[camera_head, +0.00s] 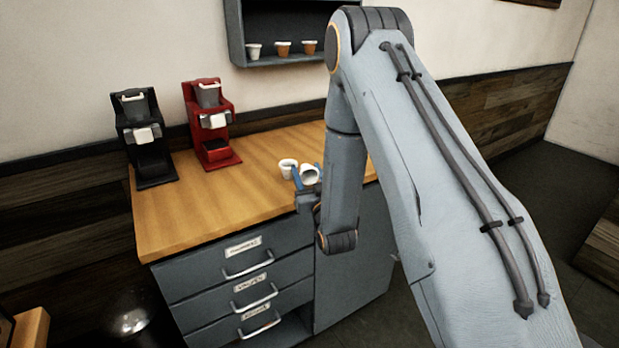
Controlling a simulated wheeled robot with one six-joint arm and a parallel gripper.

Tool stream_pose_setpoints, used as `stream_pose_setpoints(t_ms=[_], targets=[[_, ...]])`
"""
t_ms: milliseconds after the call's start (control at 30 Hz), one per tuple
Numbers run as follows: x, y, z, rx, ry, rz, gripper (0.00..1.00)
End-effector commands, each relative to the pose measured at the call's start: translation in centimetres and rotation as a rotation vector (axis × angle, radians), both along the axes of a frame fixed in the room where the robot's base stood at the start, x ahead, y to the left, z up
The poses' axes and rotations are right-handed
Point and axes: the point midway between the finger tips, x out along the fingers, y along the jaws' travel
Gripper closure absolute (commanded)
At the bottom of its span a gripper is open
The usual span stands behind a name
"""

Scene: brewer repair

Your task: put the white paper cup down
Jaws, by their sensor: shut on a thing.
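My gripper (308,176) is at the front edge of the wooden counter (215,215), with its blue fingers on either side of a white paper cup (310,176). It is shut on this cup. The cup looks tilted, with its open mouth partly facing the camera. Whether its base touches the counter cannot be told.
A black coffee brewer (143,135) and a red one (211,122) stand at the counter's back left. A wall shelf (238,40) holds a white cup (254,51) and two orange-brown cups (283,48). Labelled drawers (245,265) are below. The counter's front left is clear.

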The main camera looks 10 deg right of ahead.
Motion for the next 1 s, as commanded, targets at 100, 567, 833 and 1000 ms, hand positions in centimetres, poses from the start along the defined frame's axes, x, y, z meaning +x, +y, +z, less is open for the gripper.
stream_pose_setpoints(t_ms=[100,567,833,1000], targets=[[0.0,-0.1,-1.4,0.0,0.002,-0.001,0.73],[0.0,-0.2,-2.3,-0.001,-0.001,-0.002,0.73],[0.0,-0.2,-2.4,-0.001,0.0,-0.003,0.34],[0.0,-0.2,-2.3,-0.001,0.0,-0.003,0.34]])
